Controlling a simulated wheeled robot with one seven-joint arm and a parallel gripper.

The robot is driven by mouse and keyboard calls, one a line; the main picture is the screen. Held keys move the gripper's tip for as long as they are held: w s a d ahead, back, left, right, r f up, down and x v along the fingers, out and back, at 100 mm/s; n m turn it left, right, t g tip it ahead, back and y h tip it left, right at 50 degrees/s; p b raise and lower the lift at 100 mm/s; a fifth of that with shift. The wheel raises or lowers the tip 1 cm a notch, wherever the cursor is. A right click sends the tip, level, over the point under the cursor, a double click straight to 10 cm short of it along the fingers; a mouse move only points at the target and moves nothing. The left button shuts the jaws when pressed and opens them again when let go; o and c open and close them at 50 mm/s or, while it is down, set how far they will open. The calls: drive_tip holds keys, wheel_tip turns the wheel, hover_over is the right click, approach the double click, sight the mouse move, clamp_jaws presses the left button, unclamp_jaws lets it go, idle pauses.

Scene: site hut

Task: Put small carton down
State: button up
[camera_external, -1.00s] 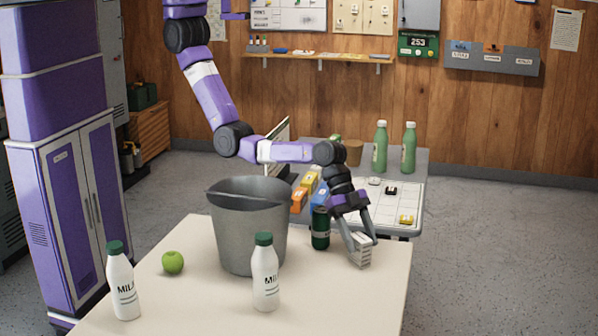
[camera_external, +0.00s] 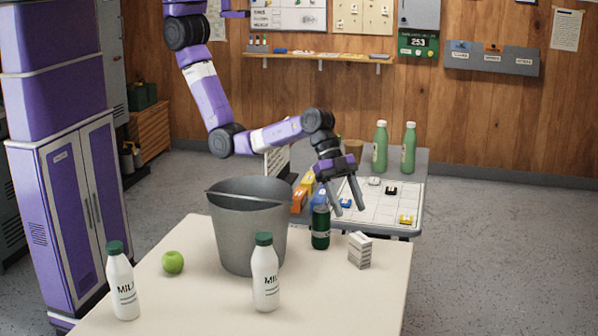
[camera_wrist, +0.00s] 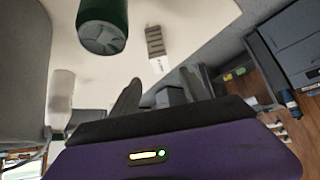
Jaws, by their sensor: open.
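The small carton (camera_external: 360,250), white and grey, stands on the near table's (camera_external: 390,285) right side, close to its back right edge. It also shows in the wrist view (camera_wrist: 155,42), beyond the fingertips. My gripper (camera_external: 348,212) is open and empty. It hangs above and behind the carton, up and to the left in the external view, clear of it.
A dark green bottle (camera_external: 320,228) stands left of the carton, beside a grey bucket (camera_external: 240,235). Two milk bottles, one by the bucket (camera_external: 265,275) and one at the left (camera_external: 122,283), and a green apple (camera_external: 173,262) share the table. A second table (camera_external: 415,190) stands behind.

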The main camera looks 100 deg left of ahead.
drive_tip(key=shift+v, duration=1.15)
